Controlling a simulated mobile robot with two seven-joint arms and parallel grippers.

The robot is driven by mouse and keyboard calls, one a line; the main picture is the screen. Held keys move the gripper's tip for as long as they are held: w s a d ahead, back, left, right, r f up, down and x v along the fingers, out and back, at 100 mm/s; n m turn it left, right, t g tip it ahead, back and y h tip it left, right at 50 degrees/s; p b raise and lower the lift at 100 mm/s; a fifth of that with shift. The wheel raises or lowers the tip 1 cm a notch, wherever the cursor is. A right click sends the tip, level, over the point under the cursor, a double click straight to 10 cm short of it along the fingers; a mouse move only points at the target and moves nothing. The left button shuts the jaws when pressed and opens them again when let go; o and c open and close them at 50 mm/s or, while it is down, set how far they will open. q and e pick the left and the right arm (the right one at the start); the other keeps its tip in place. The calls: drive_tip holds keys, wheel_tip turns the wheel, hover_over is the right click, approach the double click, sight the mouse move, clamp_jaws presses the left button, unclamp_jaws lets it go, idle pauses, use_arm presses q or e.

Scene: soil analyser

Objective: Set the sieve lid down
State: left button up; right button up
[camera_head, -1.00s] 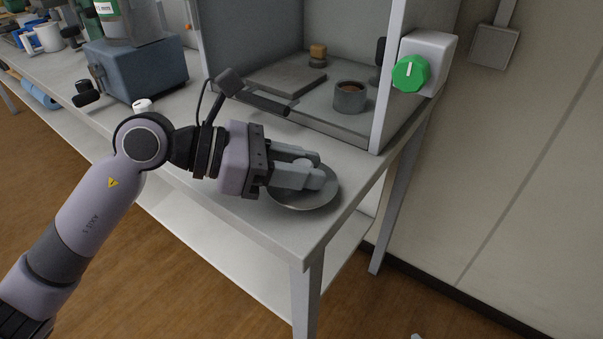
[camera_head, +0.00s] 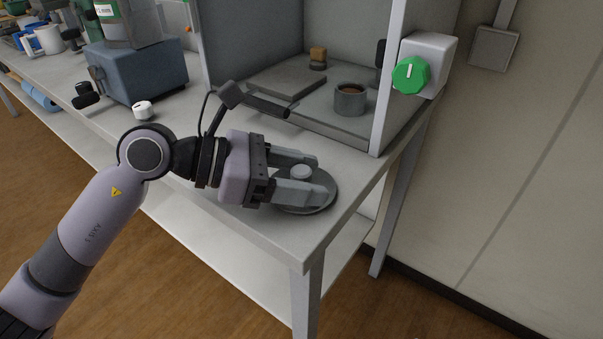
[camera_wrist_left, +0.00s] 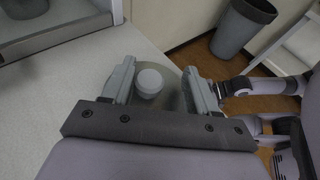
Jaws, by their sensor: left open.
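The sieve lid (camera_head: 322,203) is a round grey disc with a pale round knob. It lies flat on the bench top near the front right corner. My left gripper (camera_head: 309,180) is open, with one finger on each side of the knob and a gap to it. In the left wrist view the lid (camera_wrist_left: 170,96) shows between the two spread fingers of the left gripper (camera_wrist_left: 160,82), its knob standing free between them. Part of the lid is hidden under the fingers. My right gripper is not seen clearly in either view.
An open-fronted cabinet holds a grey cup (camera_head: 350,99) with brown contents and a flat plate (camera_head: 287,79). A green knob (camera_head: 410,74) is on its right post. A blue-grey machine (camera_head: 137,72) stands left, with a white knob (camera_head: 142,110) near it. The bench edge is close to the lid.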

use_arm(q)
drive_tip(key=v, duration=1.2)
drive_tip(key=shift+r, duration=0.1)
